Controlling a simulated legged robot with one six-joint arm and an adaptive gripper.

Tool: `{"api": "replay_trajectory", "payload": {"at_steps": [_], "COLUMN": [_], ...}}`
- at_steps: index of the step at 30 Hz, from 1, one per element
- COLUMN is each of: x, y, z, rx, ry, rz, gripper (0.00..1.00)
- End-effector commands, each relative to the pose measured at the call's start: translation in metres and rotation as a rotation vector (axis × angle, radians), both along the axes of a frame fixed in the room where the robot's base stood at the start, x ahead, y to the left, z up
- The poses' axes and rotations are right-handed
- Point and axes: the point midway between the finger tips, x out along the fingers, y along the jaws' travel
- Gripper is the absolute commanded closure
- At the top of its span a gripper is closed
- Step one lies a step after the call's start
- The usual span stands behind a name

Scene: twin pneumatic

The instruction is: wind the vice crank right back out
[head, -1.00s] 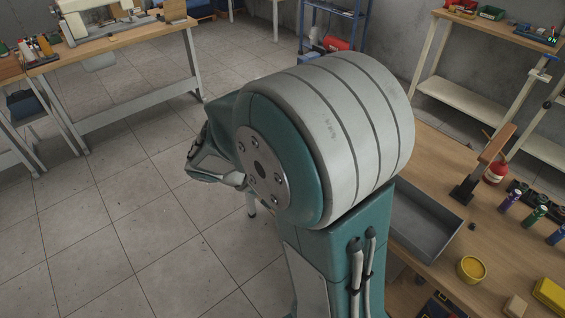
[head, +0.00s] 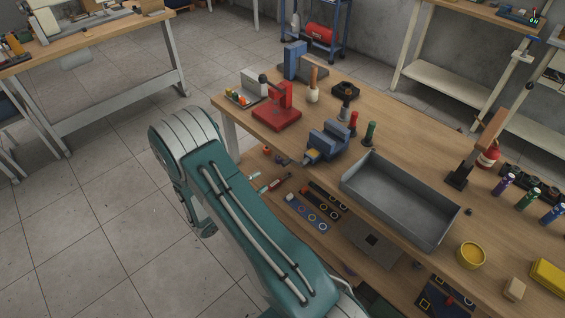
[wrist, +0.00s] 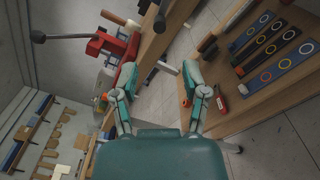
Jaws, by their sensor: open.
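A blue vice (head: 328,140) stands near the front edge of the workbench in the head view, left of the grey tray. A pale orange part shows at its front, but I cannot make out the crank there. In the wrist view a dark rounded knob on a stem (wrist: 160,20) shows at the bench edge; I cannot tell if it is the crank. My gripper (wrist: 158,78) is open and empty in the wrist view, its two teal fingers apart and short of the bench edge.
A red press (head: 278,108) stands left of the vice; it also shows in the wrist view (wrist: 112,44) with its long lever. A grey tray (head: 400,200) lies right of the vice. The lower shelf (wrist: 270,85) holds blue strips. The floor left of the bench is clear.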

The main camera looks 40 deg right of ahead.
Motion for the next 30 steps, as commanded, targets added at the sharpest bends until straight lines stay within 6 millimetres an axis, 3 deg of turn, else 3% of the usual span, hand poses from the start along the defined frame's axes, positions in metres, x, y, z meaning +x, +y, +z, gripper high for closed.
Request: {"api": "replay_trajectory", "payload": {"at_steps": [18,30], "x": [0.007,0.008], "y": [-0.096,-0.107], "z": [0.0,0.001], "rx": [0.001,0.001], "ry": [-0.001,-0.001], "rz": [-0.006,-0.003], "gripper": [0.42,0.42]}}
